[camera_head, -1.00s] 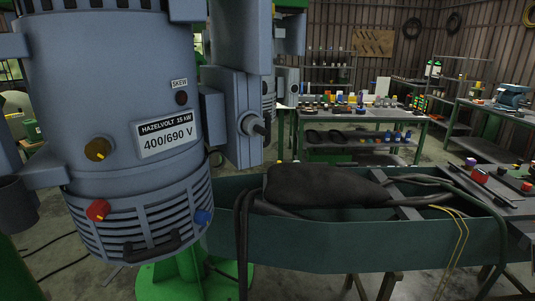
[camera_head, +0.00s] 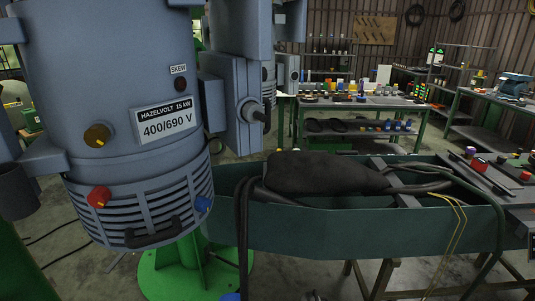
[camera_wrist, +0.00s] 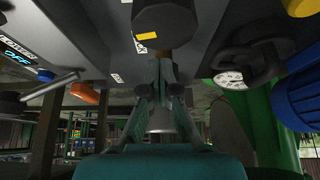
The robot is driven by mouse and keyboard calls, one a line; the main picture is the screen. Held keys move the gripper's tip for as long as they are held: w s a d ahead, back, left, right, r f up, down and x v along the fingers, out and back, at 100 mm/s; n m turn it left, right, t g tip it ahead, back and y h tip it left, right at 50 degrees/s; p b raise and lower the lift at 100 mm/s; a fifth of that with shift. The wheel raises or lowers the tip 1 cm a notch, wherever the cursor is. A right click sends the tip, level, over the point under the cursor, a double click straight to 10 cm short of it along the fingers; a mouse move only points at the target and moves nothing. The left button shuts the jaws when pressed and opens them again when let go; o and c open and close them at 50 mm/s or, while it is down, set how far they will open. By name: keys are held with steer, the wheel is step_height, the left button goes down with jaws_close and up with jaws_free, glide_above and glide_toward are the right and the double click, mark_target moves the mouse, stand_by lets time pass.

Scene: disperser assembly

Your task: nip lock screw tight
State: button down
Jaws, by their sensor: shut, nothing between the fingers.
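My gripper (camera_wrist: 165,72) shows in the wrist view as two teal fingers with their tips together, shut and empty. Just beyond the tips is a dark cylindrical knob (camera_wrist: 167,22) with a yellow mark, on a short tan shaft (camera_wrist: 184,57). The tips are close under this knob; I cannot tell whether they touch it. I cannot tell for sure that this knob is the lock screw. In the head view my gripper is out of sight.
In the head view a green trough (camera_head: 370,234) with a black sack (camera_head: 325,172) stands right of the motor.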

steer(key=shift+w+a+r, duration=0.25)
steer(key=shift+w+a, duration=0.05)
steer(key=shift+a, duration=0.05)
steer(key=shift+s, duration=0.4)
steer(key=shift+r, duration=0.15)
steer(key=r, duration=0.5)
steer(key=shift+s+r, duration=0.2)
steer(key=shift+s+d, duration=0.1)
